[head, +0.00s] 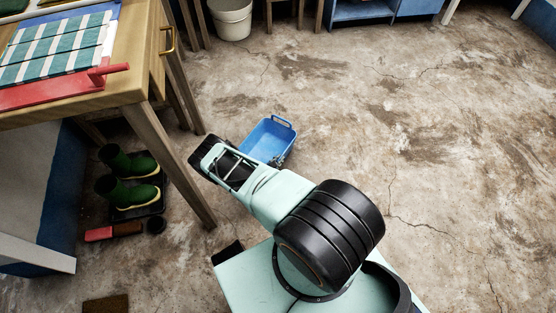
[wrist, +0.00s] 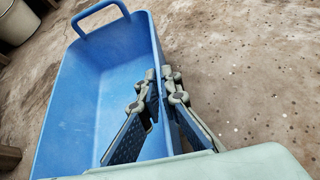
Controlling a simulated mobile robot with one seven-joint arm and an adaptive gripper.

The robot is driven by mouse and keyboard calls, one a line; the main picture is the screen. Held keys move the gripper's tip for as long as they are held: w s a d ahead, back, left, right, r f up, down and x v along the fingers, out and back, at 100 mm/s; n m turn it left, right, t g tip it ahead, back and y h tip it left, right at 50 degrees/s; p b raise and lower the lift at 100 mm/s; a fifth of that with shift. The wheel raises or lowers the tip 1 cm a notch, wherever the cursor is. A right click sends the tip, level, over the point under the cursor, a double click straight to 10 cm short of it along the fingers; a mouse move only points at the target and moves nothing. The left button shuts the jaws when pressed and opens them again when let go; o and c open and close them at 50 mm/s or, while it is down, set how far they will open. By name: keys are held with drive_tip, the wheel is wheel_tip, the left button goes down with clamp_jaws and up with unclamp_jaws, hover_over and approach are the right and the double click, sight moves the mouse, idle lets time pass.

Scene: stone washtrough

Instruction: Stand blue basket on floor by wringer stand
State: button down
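The blue basket (head: 262,140) is upright and empty, a little right of the wooden table's front leg in the head view; whether it rests on the floor is hard to tell there. It fills the left half of the wrist view (wrist: 75,115), its loop handle at the far end. My gripper (wrist: 159,78) straddles the basket's right wall, one finger inside and one outside, and looks closed on the rim. In the head view my wrist hides the fingers. I cannot surely pick out the wringer stand.
The wooden table (head: 130,88) bears a striped cloth (head: 60,48) and a red bar (head: 60,92). Green boots (head: 130,190) stand beneath it. A white bucket (head: 232,18) and a blue shelf (head: 370,10) are at the back. The floor on the right is clear.

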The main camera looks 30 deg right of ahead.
drive_tip(key=shift+f, duration=0.15)
drive_tip(key=c, duration=2.2)
unclamp_jaws()
drive_tip(key=shift+o, duration=0.2)
drive_tip(key=shift+a+r, duration=0.1)
drive_tip(key=shift+r, duration=0.2)
drive_tip(key=p+v, duration=0.4)
drive_tip(key=v, duration=0.7)
drive_tip(key=shift+s+a+p, duration=0.2)
drive_tip(key=shift+a+p, duration=0.1)
drive_tip(key=shift+r, duration=0.15)
drive_tip(key=shift+w, duration=0.1)
